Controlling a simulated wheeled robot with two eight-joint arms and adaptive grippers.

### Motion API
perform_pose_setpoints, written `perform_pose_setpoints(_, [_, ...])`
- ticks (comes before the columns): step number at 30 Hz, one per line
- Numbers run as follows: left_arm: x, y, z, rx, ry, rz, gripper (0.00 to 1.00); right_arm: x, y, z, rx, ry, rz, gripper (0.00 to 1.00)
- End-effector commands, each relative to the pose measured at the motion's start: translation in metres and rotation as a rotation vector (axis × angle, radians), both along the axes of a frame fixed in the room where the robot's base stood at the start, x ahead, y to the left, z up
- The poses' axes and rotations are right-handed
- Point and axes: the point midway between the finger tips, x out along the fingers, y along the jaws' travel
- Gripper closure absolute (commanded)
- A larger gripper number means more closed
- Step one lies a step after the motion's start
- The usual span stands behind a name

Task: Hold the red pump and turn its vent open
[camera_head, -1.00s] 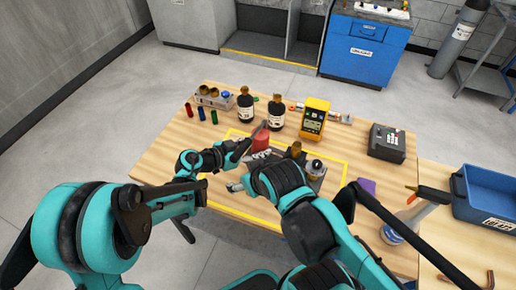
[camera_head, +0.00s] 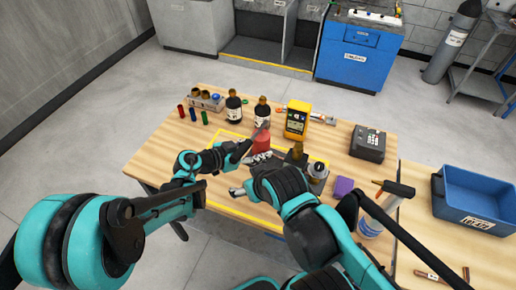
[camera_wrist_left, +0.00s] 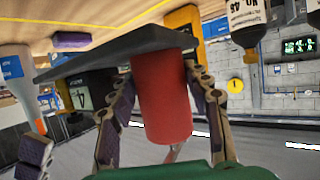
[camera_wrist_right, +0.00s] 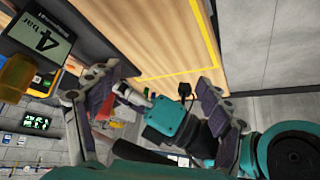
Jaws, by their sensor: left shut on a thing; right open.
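The red pump (camera_head: 261,141) stands on the table inside the yellow outline, partly hidden by my arms. In the left wrist view its red body (camera_wrist_left: 162,98) is between the fingers of my left gripper (camera_wrist_left: 165,95), which is shut on it, with a flat dark plate (camera_wrist_left: 115,55) beside it. My left gripper also shows in the head view (camera_head: 243,150). My right gripper (camera_wrist_right: 150,95) is open and empty; in the head view it (camera_head: 240,190) is low, in front of the pump. The vent cannot be made out.
Dark bottles (camera_head: 233,107), a yellow meter (camera_head: 297,119) and a black box (camera_head: 367,142) stand at the back. A purple block (camera_head: 344,186), a spray bottle (camera_head: 376,217) and a blue bin (camera_head: 470,201) are to the right. Small coloured cylinders (camera_head: 192,116) stand back left.

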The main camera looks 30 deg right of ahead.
Motion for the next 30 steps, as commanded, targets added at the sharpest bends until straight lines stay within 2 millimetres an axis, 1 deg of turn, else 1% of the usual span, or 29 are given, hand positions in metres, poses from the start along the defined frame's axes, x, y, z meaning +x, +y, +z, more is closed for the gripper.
perform_pose_setpoints(5, [0.003,0.001,0.002,-0.006,0.005,0.002,1.00,0.000,0.000,0.000,0.000,0.000,0.000,0.21])
perform_pose_setpoints(30, [0.053,0.020,0.002,-0.007,0.006,0.003,1.00,0.000,0.000,-0.004,0.000,0.000,0.000,0.21])
